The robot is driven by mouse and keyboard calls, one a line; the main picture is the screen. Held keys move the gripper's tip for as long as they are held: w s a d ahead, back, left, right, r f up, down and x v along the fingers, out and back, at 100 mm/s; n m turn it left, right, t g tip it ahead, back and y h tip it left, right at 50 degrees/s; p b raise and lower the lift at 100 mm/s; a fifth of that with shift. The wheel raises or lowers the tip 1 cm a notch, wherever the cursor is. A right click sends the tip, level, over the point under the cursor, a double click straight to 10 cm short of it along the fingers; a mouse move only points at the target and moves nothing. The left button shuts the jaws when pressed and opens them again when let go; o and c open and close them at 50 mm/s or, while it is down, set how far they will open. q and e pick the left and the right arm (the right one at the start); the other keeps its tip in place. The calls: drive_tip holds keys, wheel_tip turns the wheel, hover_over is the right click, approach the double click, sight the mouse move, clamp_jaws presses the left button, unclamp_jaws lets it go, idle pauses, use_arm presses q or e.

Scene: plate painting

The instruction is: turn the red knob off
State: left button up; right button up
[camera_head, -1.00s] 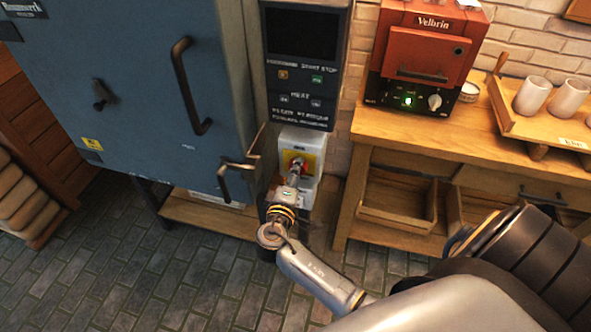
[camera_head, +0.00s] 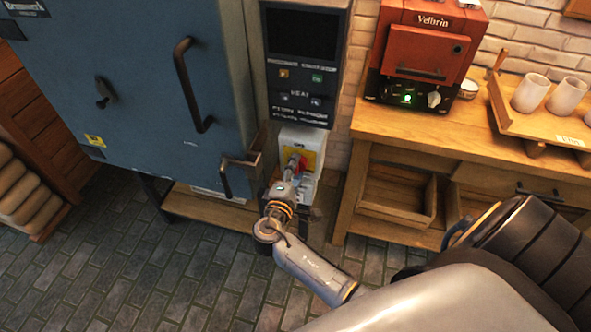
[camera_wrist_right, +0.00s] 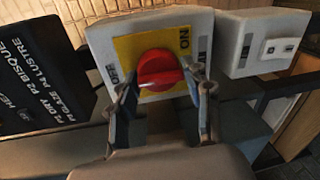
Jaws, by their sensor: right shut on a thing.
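The red knob (camera_wrist_right: 160,70) sits on a yellow plate (camera_wrist_right: 128,48) on a pale grey switch box (camera_wrist_right: 100,36) in the right wrist view. The words ON and OFF are printed beside it. In the head view the knob (camera_head: 301,163) shows partly behind my right gripper (camera_head: 291,170), on the box below the dark control panel. My right gripper's two fingers (camera_wrist_right: 160,88) stand on either side of the knob in the wrist view and are shut on it. The knob's white pointer line is roughly level in that view. My left gripper is not in view.
The blue kiln (camera_head: 130,90) with its handles stands left of the box, and a metal latch juts out close to my arm. The dark control panel (camera_head: 300,70) is above. A wooden workbench (camera_head: 420,130) with a red oven (camera_head: 425,50) is at the right.

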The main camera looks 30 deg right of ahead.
drive_tip(key=o, duration=1.1)
drive_tip(key=shift+w+d+r, duration=0.15)
drive_tip(key=shift+w+r, duration=0.05)
drive_tip(key=shift+r, duration=0.25)
drive_tip(key=shift+c, duration=0.2)
drive_tip(key=shift+f, duration=0.15)
drive_tip(key=v, duration=1.2)
drive_tip(key=shift+f, duration=0.2)
